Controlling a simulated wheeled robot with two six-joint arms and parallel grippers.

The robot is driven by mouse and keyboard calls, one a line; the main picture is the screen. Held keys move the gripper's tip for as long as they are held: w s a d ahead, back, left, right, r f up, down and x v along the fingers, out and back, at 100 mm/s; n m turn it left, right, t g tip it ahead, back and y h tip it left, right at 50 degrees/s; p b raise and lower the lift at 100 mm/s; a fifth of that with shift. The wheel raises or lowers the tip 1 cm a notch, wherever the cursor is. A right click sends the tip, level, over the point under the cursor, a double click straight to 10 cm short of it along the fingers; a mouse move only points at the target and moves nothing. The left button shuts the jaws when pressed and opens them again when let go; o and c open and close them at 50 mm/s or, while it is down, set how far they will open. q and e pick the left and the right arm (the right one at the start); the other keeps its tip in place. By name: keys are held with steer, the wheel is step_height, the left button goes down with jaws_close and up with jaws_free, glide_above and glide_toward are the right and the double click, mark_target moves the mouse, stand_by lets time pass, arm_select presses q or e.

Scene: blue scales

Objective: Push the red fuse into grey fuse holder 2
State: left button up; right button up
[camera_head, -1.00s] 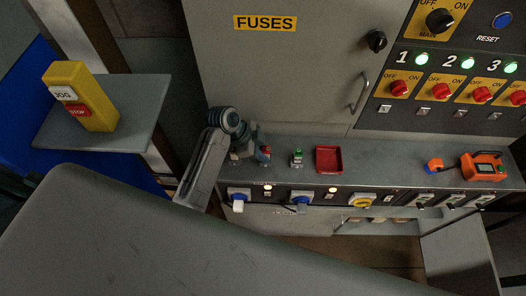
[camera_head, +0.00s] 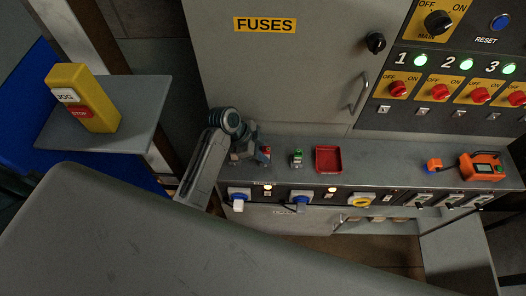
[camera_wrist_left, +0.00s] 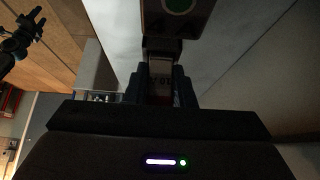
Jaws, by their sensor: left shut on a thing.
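My left gripper (camera_head: 262,155) is at the left end of the grey bench, beside a small red-topped piece (camera_head: 267,149) that I take for the red fuse. In the left wrist view its dark fingers (camera_wrist_left: 160,92) are shut on a pale block with dark marks and a little red (camera_wrist_left: 160,70), apparently the fuse. A grey block with a green disc (camera_wrist_left: 180,4) is just beyond the fingertips. The fuse's lower end is hidden, and I cannot tell if it touches a holder. A green-topped piece (camera_head: 297,157) stands to the right. I cannot read holder numbers. A dark gripper, likely my right (camera_wrist_left: 38,24), shows at upper left.
A red tray (camera_head: 328,159) lies right of the green-topped piece. An orange device (camera_head: 482,166) is farther right. The fuse cabinet (camera_head: 285,75) rises behind, and plugs and switches line the bench front. A yellow jog/stop box (camera_head: 95,98) stands left.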

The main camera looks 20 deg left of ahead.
arm_select(q)
steer(key=shift+f, duration=0.25)
stand_by(0.6)
steer(key=shift+s+f, duration=0.2)
steer(key=shift+f, duration=0.05)
